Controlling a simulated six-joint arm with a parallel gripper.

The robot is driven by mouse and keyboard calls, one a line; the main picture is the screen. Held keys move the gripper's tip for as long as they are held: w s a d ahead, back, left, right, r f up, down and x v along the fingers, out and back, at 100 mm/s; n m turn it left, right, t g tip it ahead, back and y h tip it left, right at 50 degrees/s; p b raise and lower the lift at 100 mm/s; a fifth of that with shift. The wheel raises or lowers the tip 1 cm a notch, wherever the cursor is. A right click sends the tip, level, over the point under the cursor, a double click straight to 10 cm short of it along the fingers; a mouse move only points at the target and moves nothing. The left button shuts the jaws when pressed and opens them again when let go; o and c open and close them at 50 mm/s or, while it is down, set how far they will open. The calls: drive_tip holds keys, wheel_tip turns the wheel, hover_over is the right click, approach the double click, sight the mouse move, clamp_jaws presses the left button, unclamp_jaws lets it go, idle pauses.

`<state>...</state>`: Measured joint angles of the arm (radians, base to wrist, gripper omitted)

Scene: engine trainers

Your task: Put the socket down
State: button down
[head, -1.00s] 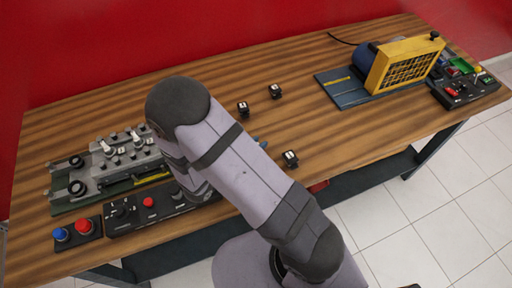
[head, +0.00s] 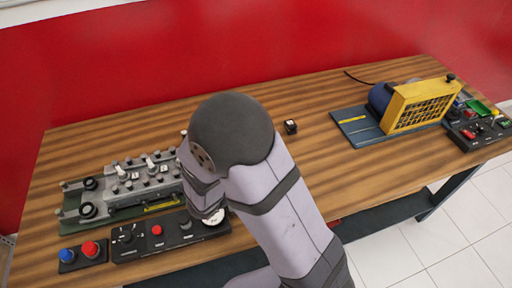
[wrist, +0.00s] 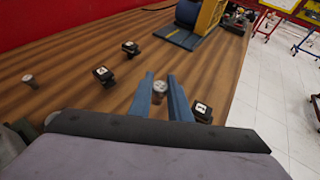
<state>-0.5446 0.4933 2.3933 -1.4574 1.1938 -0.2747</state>
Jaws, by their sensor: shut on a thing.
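In the wrist view, the socket (wrist: 160,86) is a small grey metal cylinder between the two blue fingers of my gripper (wrist: 161,77). The fingers are closed on it, and its round top end shows. Wood tabletop lies beyond and around it; I cannot tell if its lower end touches the table. In the head view my arm hides the gripper and the socket.
Black blocks with white labels stand near the gripper, one close at right (wrist: 202,111), others at left (wrist: 103,75) and further back (wrist: 130,48). Another small cylinder (wrist: 29,80) stands at far left. An engine trainer (head: 120,185) and a yellow-caged machine (head: 420,105) flank the table.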

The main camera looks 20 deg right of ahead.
drive_tip(key=s+d+r+m+g+h+p, duration=0.1)
drive_tip(key=s+d+m+g+p, duration=0.15)
drive_tip(key=d+p, duration=0.45)
drive_tip(key=w+d+f+n+t+p, duration=0.1)
drive_tip(key=w+f+p, duration=0.35)
drive_tip(key=w, duration=0.65)
drive_tip(key=w+a+r+n+t+y, duration=0.1)
drive_tip(key=w+a, duration=0.4)
drive_tip(key=w, duration=0.6)
drive_tip(key=w+a+r+n+t+y+p, duration=0.1)
drive_tip(key=w+a+n+t+y, duration=0.3)
drive_tip(key=w, duration=0.6)
drive_tip(key=shift+w+a+r+n+t, duration=0.4)
drive_tip(key=shift+a+r+n, duration=0.3)
drive_tip(key=shift+n, duration=0.35)
drive_tip(key=shift+s+f, duration=0.1)
drive_tip(key=shift+f+p, duration=1.2)
drive_tip(key=shift+f, duration=1.85)
